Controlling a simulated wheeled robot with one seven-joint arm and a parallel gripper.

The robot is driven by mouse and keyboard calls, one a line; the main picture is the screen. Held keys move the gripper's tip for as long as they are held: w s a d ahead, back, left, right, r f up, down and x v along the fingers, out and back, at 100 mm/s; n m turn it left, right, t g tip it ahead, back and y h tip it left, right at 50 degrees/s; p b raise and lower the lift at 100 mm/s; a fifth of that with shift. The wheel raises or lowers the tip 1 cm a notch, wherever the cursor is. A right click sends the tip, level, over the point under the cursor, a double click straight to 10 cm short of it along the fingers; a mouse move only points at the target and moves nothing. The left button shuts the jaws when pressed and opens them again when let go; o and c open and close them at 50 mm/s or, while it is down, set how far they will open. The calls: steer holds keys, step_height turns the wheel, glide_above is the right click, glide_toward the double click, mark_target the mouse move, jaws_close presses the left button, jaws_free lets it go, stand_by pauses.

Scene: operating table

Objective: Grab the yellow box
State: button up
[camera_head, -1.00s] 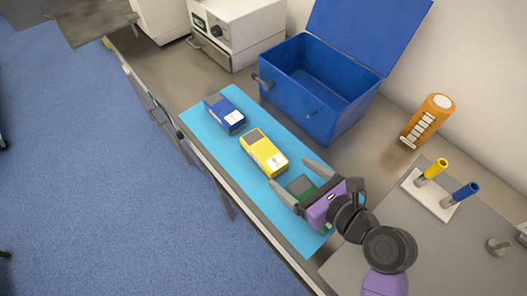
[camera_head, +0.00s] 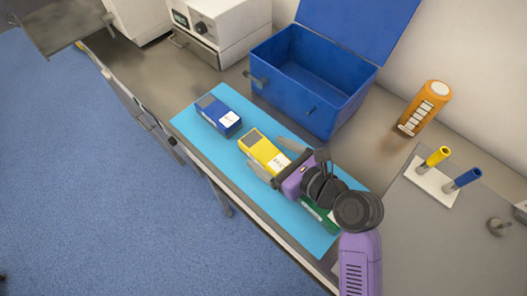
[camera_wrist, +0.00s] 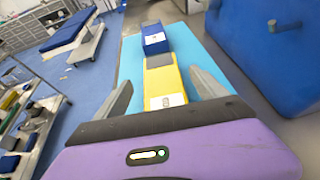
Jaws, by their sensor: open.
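The yellow box (camera_head: 262,150) lies on the light blue mat (camera_head: 186,123), between a blue box and a green box. It has a grey patch at its far end and a white label at its near end. My gripper (camera_head: 274,157) is open at the near end of the yellow box, one finger on each side of it. In the wrist view the yellow box (camera_wrist: 160,82) lies between the two open fingers (camera_wrist: 160,90), its near part hidden behind the gripper body. I cannot tell whether the fingers touch it.
The blue box (camera_head: 219,115) lies beyond the yellow one. The green box (camera_head: 318,214) is partly under my arm. An open blue bin (camera_head: 305,95) stands behind the mat. An orange bottle (camera_head: 425,107) and a white holder (camera_head: 433,188) with two tubes stand right.

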mark_target(260, 147)
steer(key=x, duration=0.4)
steer(key=shift+w+f, duration=0.1)
steer(key=shift+c, duration=0.4)
jaws_close()
